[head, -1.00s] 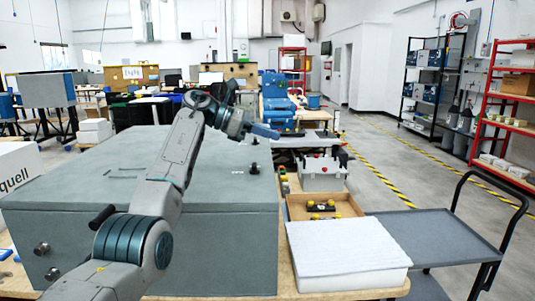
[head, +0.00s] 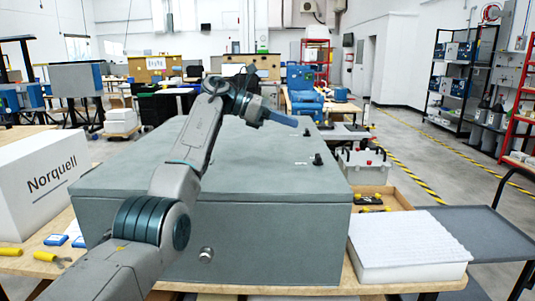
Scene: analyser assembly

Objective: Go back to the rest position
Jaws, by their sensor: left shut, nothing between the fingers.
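My left arm rises from the bottom left in the head view and bends to the right at its top. My left gripper (head: 284,118) is shut and empty, held in the air above the far part of the large grey analyser cabinet (head: 285,215). It points to the right and touches nothing that I can see. The cabinet lies on the wooden table, with black knobs on its top and a round metal fitting on its front. My right gripper is not in view.
A white foam-like block (head: 408,240) and a cardboard box (head: 385,197) with yellow and black parts stand right of the cabinet. A white Norquell box (head: 45,185) and yellow-handled tools (head: 47,257) are at left. A dark cart (head: 480,222) stands at right.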

